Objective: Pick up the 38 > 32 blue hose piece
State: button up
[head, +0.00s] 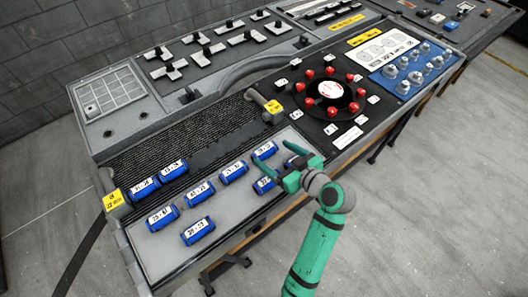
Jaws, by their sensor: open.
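Several blue hose pieces with white printed labels lie on the grey tray (165,258) at the front left of the bench. The labels are too small to read surely, so I cannot tell which one is 38 > 32. One hose piece (234,172) lies just left of my gripper (258,158). Another hose piece (263,186) lies just below the teal fingers, partly covered by them. More lie by the upper finger and behind the gripper, partly hidden. My gripper is open, its fingers pointing left over the tray's right end. Nothing shows held between them.
Other hose pieces lie further left, including one (197,230) near the front edge. A dark ribbed strip (185,140) with yellow-tagged end blocks runs behind. A round dial with red knobs (331,90) and a blue panel (405,67) stand to the right.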

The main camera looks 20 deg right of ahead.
aim_at(266, 150)
jog(key=shift+a+x, duration=0.2)
jog(key=shift+x, duration=2.7)
jog(key=shift+s, duration=0.1)
jog(key=c, duration=0.9)
jog(key=shift+o, duration=0.2)
